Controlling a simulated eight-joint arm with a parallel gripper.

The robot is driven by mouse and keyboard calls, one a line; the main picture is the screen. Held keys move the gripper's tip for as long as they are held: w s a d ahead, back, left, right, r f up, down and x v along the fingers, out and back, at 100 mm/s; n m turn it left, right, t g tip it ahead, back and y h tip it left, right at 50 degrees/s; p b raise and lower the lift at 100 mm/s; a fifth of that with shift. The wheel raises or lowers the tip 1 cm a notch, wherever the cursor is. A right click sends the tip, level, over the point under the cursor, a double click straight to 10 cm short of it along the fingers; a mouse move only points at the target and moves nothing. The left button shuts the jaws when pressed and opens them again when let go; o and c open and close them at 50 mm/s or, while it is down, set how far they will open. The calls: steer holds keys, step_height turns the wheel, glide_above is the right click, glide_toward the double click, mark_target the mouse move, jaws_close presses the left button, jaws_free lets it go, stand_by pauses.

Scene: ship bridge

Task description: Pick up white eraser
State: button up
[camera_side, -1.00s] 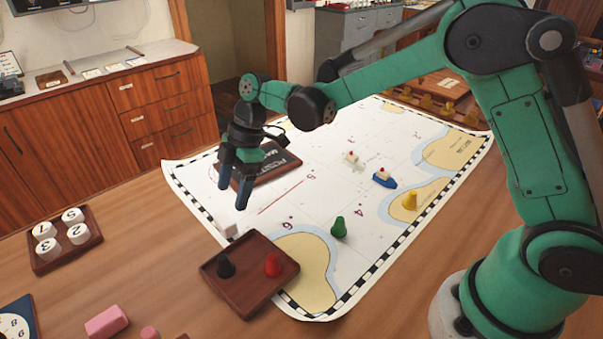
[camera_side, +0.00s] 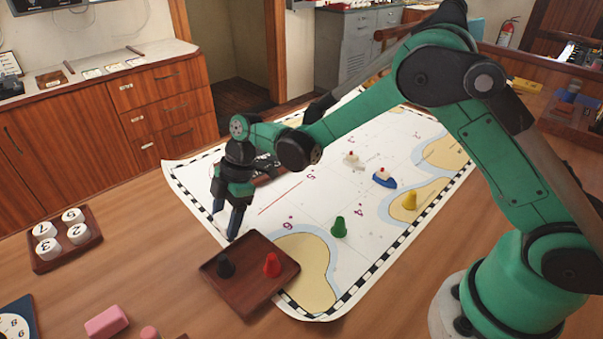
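The white eraser (camera_side: 222,227) is a small pale block at the map's near left edge, close to the brown tray. It is mostly hidden by my gripper and hard to tell from the white map. My gripper (camera_side: 226,226) points down over it, with its two dark blue fingers apart, one on either side of the eraser's place. The fingertips are low, close to the map surface. I cannot tell whether the fingers touch the eraser.
The brown tray (camera_side: 224,292) with a black pawn (camera_side: 225,266) and a red pawn (camera_side: 272,265) lies just in front of my gripper. A green pawn (camera_side: 339,228), a yellow pawn (camera_side: 409,201) and a toy boat (camera_side: 383,178) stand on the map (camera_side: 300,215). A pink block (camera_side: 106,322) lies nearer.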

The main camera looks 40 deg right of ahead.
mark_target(226, 218)
steer(key=shift+c, duration=0.2)
step_height(226, 218, up, 20)
stand_by(0.4)
